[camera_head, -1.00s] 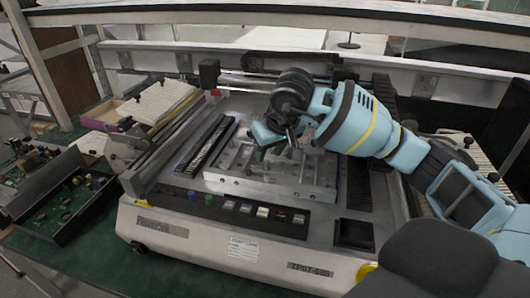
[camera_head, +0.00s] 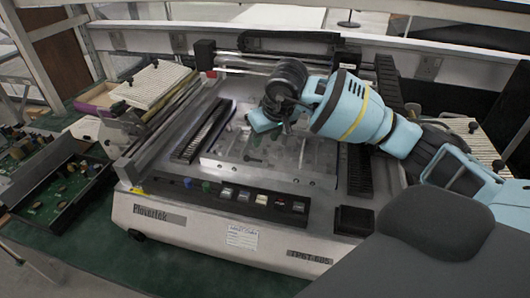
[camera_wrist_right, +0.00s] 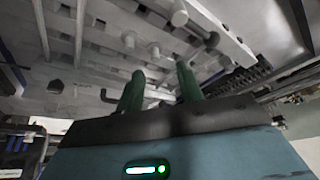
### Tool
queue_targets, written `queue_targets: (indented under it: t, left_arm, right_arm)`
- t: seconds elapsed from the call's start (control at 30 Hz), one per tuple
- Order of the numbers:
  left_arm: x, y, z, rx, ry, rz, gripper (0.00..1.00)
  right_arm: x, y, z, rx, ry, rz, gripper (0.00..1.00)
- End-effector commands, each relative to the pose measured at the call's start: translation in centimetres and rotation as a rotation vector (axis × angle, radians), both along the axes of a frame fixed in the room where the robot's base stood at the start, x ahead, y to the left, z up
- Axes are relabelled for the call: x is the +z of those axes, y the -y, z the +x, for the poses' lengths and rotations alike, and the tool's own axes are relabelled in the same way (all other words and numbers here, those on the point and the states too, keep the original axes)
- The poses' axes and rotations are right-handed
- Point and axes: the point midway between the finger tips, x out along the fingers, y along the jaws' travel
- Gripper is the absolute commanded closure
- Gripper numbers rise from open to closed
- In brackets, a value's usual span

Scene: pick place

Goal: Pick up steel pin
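My right gripper (camera_head: 272,126) is over the metal plate (camera_head: 225,166) of the grey machine in the head view; its fingertips are hard to make out there. In the right wrist view its two green fingers (camera_wrist_right: 159,82) stand apart with nothing held between them. I cannot tell which pin the task means. My left gripper is not in view.
The machine (camera_head: 195,222) has a row of buttons in front and dark slotted strips (camera_head: 203,130) beside the plate. A dark tray with circuit boards (camera_head: 60,195) lies at the left.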

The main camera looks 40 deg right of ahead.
Motion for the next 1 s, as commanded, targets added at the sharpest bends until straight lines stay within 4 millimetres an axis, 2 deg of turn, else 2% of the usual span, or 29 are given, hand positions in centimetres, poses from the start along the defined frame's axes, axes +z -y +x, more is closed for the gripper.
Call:
queue_targets:
  t: [0.3, 0.6, 0.9, 1.0]
  left_arm:
    - [0.7, 0.0, 0.6, 0.001, 0.016, 0.0, 0.64]
    - [0.6, 0.0, 0.6, 0.001, 0.015, 0.0, 0.64]
    - [0.6, 0.0, 0.5, 0.0, 0.013, 0.0, 0.64]
    - [0.6, 0.0, 0.5, 0.0, 0.013, 0.0, 0.64]
  right_arm:
    - [-3.9, 0.6, 1.0, -0.001, -0.001, 0.001, 0.63]
    - [-4.3, 0.6, 1.2, 0.0, 0.0, 0.0, 0.63]
    - [-4.3, 0.7, 1.2, 0.0, 0.0, 0.0, 1.0]
    - [-4.3, 0.7, 1.2, 0.0, 0.0, 0.0, 1.0]
